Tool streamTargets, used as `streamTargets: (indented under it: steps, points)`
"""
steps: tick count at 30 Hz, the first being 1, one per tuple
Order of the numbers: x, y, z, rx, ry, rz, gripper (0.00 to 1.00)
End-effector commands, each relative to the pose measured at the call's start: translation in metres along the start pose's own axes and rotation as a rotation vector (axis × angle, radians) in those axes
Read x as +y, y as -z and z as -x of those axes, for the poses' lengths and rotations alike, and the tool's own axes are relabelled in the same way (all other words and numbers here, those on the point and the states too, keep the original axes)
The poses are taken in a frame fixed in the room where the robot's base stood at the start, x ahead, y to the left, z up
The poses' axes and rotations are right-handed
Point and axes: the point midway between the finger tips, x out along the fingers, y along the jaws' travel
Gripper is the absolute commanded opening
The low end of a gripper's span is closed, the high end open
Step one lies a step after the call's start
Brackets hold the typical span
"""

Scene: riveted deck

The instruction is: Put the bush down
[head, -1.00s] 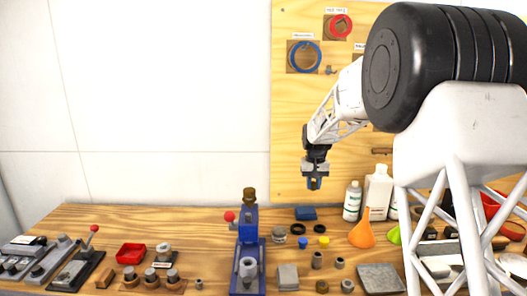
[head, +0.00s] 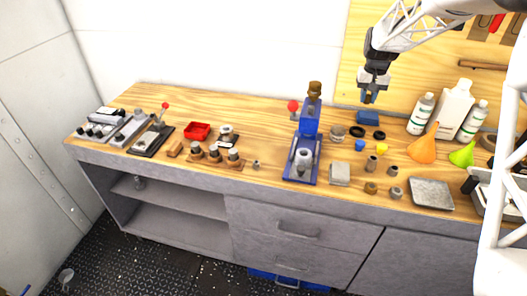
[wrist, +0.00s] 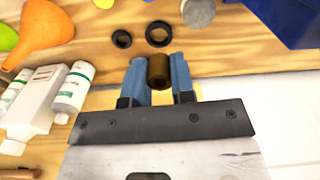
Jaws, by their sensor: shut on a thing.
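My gripper (head: 369,90) hangs in the air above the back of the bench, in front of the wall board. In the wrist view its two blue jaws (wrist: 158,78) are shut on the bush (wrist: 158,66), a dark bronze cylinder. The bush's end shows between the fingertips, clear of the bench. In the head view the bush is small and mostly hidden by the jaws. The wooden bench top (head: 256,128) lies below.
A blue press (head: 305,145) stands mid-bench.

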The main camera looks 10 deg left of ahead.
Motion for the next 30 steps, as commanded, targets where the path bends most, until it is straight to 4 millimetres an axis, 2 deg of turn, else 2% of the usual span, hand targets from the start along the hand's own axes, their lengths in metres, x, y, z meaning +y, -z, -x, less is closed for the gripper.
streamTargets:
  steps: [3, 9, 21, 30]
  points:
    - [-0.031, -0.028, -0.012, 0.000, 0.000, 0.040, 0.00]
    - [-0.075, -0.075, -0.035, 0.000, 0.000, 0.105, 0.00]
    - [-0.139, -0.165, -0.075, 0.000, 0.000, 0.220, 0.00]
    - [-0.186, -0.219, -0.104, -0.001, 0.000, 0.265, 0.00]
